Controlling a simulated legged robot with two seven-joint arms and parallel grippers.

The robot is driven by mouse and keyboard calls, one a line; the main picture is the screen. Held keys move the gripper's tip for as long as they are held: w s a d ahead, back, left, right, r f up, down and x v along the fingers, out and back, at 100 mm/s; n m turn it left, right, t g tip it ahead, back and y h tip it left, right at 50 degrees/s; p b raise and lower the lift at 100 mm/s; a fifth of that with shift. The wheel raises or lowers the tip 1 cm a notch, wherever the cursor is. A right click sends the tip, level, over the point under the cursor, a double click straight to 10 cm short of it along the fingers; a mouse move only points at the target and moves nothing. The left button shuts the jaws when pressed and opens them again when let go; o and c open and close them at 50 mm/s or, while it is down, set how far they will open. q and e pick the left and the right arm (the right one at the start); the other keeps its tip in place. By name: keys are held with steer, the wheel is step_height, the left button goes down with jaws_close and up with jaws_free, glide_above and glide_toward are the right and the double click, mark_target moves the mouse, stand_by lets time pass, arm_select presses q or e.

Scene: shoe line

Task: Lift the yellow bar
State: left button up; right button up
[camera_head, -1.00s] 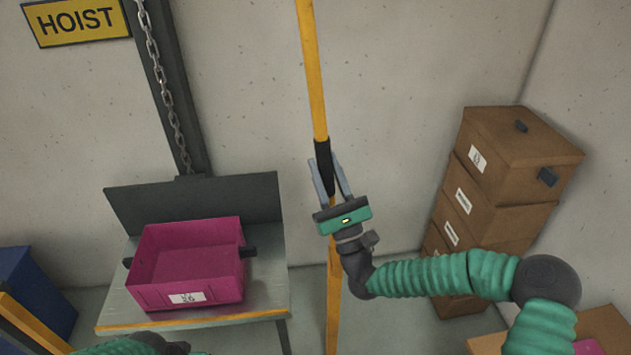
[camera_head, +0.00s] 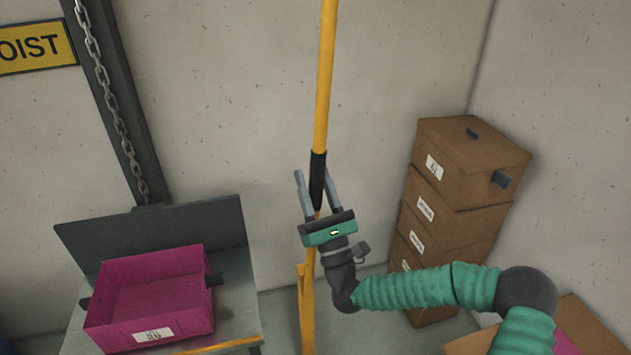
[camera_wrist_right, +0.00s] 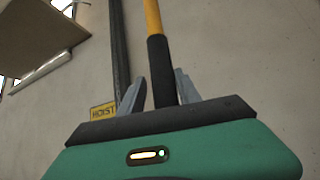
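The yellow bar (camera_head: 324,75) runs down the middle of the head view, leaning slightly, with a black grip (camera_head: 318,180) partway along it. My right gripper (camera_head: 317,180) is around this grip, one finger on each side. In the right wrist view the black grip (camera_wrist_right: 161,72) stands between the fingers, with a gap on either side, so the gripper is open. The bar's lower part shows below the gripper, with a short yellow piece beside it; how they join is hidden. My left gripper is out of view.
A magenta crate (camera_head: 154,299) stands on a table (camera_head: 239,290) at the lower left. A hoist post (camera_head: 117,110) with a chain (camera_head: 108,90) rises behind it. Stacked brown boxes (camera_head: 466,165) stand on the right. Bare wall lies behind the bar.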

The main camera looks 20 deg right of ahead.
steer(key=shift+o, duration=0.9)
steer(key=shift+a, duration=0.2)
steer(key=shift+d+f, duration=0.1)
steer(key=shift+f, duration=0.05)
steer(key=shift+d+f, duration=0.1)
steer(key=b+v, duration=0.6)
steer(key=v, duration=1)
steer(key=shift+s+f, duration=0.2)
steer(key=shift+f, duration=0.05)
